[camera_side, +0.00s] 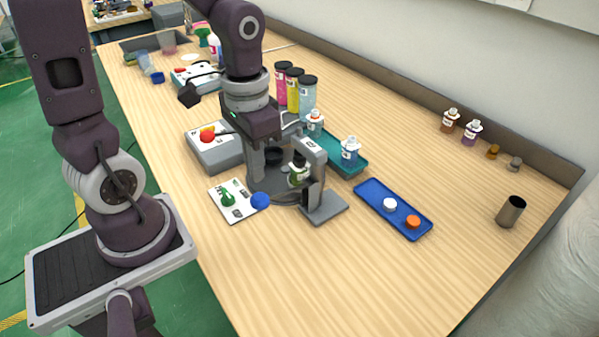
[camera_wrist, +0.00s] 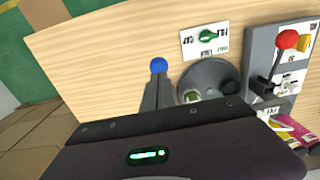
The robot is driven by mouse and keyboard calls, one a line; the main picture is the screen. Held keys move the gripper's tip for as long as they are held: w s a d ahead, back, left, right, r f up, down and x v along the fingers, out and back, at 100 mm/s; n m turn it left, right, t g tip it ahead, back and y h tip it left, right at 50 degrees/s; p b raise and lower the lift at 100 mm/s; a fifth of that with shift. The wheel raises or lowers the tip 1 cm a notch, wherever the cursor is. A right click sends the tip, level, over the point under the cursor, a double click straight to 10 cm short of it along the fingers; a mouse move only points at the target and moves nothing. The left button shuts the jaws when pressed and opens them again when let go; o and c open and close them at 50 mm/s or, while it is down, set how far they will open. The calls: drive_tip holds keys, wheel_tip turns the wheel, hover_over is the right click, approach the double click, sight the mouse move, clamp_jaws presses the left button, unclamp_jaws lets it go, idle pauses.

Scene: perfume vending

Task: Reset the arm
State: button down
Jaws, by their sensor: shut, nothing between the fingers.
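My gripper (camera_side: 255,182) points down beside the grey round filling station (camera_side: 283,195), in front of its left part in the side view. Its fingers are shut and empty.
A white card with a green switch (camera_side: 228,198) lies left of the station. A grey box with a red knob (camera_side: 207,135) stands behind it. A teal tray (camera_side: 353,165) and a blue tray with two caps (camera_side: 372,193) lie to the right.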

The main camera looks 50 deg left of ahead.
drive_tip(key=s+d+r+t, duration=0.2)
drive_tip(key=s+r+t, duration=0.3)
drive_tip(key=r, duration=0.6)
drive_tip(key=shift+s+r+t, duration=0.3)
drive_tip(key=shift+s, duration=0.75)
